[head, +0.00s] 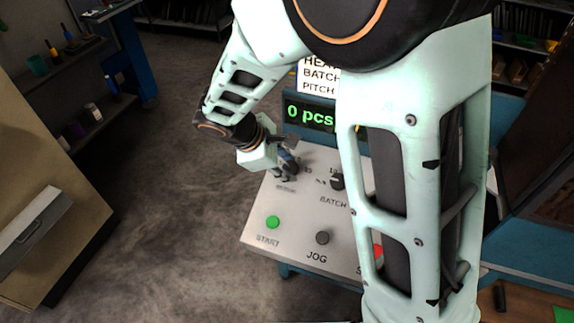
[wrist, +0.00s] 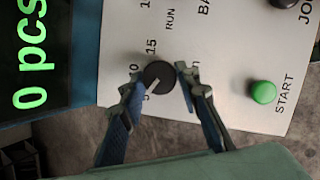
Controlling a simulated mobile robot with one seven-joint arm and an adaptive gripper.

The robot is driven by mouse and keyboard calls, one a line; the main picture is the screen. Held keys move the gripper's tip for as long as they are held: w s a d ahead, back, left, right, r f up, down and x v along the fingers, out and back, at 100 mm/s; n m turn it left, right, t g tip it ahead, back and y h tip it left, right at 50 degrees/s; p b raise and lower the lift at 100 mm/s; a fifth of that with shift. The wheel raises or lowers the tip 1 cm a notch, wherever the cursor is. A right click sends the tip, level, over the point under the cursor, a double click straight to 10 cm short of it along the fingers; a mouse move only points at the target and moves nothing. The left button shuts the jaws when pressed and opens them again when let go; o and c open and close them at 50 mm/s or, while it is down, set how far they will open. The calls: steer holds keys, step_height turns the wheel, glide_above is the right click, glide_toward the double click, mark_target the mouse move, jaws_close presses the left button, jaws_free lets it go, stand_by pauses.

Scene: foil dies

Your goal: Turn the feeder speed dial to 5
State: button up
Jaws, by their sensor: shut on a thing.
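The dial (wrist: 158,75) between my fingertips is a round dark knob with a pale pointer line, seen in the wrist view. Its pointer slants to the lower left, toward a figure that looks like 5. A partly covered figure, likely 10, and a 15 stand farther around it. My gripper (wrist: 160,84) is shut on the dial, one finger on each side. In the head view my gripper (head: 287,164) is at the panel's upper left and covers the dial. The dial's name label is too small or hidden to read.
The light panel (head: 302,215) also carries the BATCH dial (head: 337,182) to the right, a green START button (head: 273,222), a dark JOG button (head: 322,237) and a partly hidden red button (head: 378,251). A display (head: 309,114) behind reads 0 pcs. My arm covers the panel's right side.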

stand_by(0.3)
steer(key=o, duration=1.1)
steer(key=shift+o, duration=0.2)
steer(key=v, duration=1.2)
